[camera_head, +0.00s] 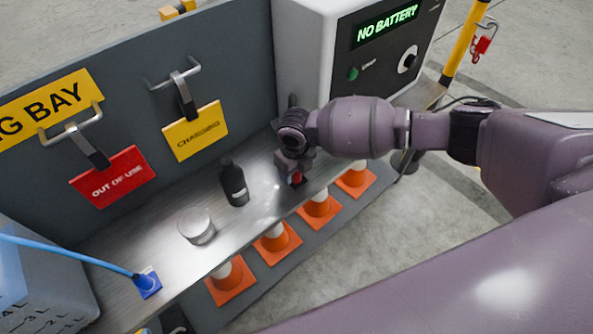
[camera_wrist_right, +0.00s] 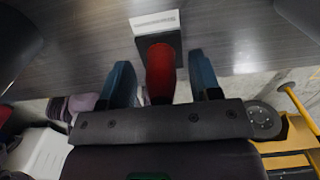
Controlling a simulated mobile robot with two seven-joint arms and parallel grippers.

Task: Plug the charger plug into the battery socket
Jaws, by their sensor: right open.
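A red plug-like piece (camera_wrist_right: 160,70) sits at a small black block (camera_wrist_right: 160,42) with a white label on the metal shelf. My right gripper (camera_wrist_right: 163,78) is open, with one finger on each side of the red piece and a gap on both sides. In the head view, my right gripper (camera_head: 294,165) points down at the shelf, and a little red (camera_head: 297,178) shows beneath it. A blue connector (camera_head: 147,284) with a blue cable (camera_head: 70,256) is at the shelf's left end, beside a pale blue box (camera_head: 40,290). My left gripper is out of view.
A black bottle (camera_head: 234,184) and a round tin (camera_head: 196,226) stand on the shelf (camera_head: 130,308). The charger cabinet (camera_head: 305,50) reads "NO BATTERY". Red and yellow tags hang on the back panel. Several orange cones (camera_head: 277,245) stand in front of the shelf.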

